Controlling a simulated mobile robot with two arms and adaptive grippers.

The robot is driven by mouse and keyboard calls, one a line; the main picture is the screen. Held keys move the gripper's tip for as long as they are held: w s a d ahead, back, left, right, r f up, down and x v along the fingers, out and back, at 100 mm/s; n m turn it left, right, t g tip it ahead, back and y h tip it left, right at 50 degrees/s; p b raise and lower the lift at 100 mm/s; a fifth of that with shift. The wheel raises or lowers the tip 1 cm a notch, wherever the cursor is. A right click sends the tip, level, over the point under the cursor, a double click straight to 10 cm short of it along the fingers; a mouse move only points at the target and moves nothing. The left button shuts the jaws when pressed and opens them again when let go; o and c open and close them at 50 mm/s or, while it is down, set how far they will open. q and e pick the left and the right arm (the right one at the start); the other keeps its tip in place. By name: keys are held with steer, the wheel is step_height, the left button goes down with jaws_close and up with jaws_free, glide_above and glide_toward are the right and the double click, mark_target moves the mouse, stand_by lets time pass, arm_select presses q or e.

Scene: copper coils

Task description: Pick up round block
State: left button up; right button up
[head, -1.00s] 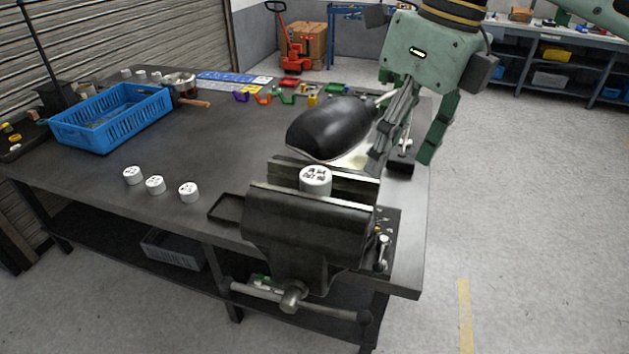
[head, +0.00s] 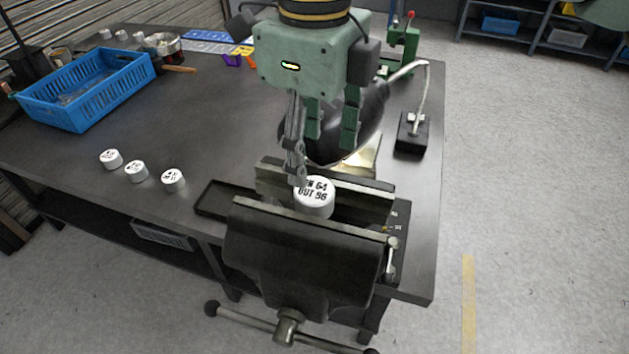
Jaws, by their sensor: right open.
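A white round block (head: 314,203) with black lettering on top sits in the black bench vise (head: 290,243), between its jaws. My right gripper (head: 322,158) hangs just above and behind this block, fingers pointing down and spread open with nothing between them. One finger's tip shows close to the block's upper left edge; I cannot tell whether it touches. Three similar white round blocks, the nearest of them (head: 173,180), stand in a row on the table to the left. My left gripper is not in view.
A blue crate (head: 88,112) stands on the dark table at the left. A black lamp with a pale arm and dark base (head: 412,133) stands behind the vise, partly hidden by my gripper. A shallow black tray (head: 222,199) lies left of the vise. The table's middle is clear.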

mark_target(313, 191)
steer(key=shift+s+f+p, duration=0.4)
steer(key=shift+s+f, duration=0.1)
steer(key=shift+f, duration=0.3)
step_height(313, 191, down, 3)
steer(key=shift+s+a+r+p, duration=0.1)
steer(key=shift+r+p, duration=0.05)
steer(key=shift+p, duration=0.45)
steer(key=shift+f, duration=0.95)
steer(key=c, duration=1)
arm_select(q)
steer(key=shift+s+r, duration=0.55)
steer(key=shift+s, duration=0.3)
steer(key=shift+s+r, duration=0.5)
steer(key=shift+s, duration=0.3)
arm_select(e)
steer(key=c, duration=0.4)
